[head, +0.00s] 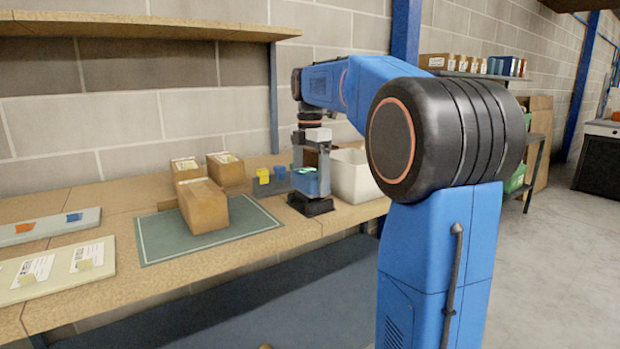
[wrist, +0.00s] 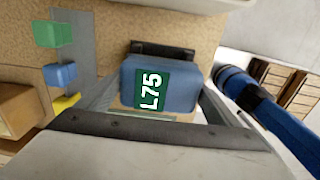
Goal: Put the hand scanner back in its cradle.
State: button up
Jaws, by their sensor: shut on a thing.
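The hand scanner, a blue block with a green L75 label (wrist: 185,80), sits between my gripper's fingers in the wrist view. In the head view the blue scanner (head: 311,184) hangs upright under my gripper (head: 310,168), which is shut on it. The black cradle (head: 312,207) stands on the bench directly below the scanner. In the wrist view part of the black cradle (wrist: 165,46) shows past the scanner's far edge. The scanner hides the rest, so I cannot tell whether it is seated in the cradle or just above it.
A white bin (head: 352,178) stands close to the right of the scanner. Small yellow, blue and green blocks (head: 262,176) sit in a grey holder to the left. A cardboard box (head: 203,207) lies on a green mat (head: 160,245). A wooden shelf (head: 130,27) is overhead at left.

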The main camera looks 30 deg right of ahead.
jog(key=shift+f, duration=0.7)
jog(key=o, duration=1.1)
notch_tip(320, 180, up, 17)
jog(key=shift+r, duration=0.2)
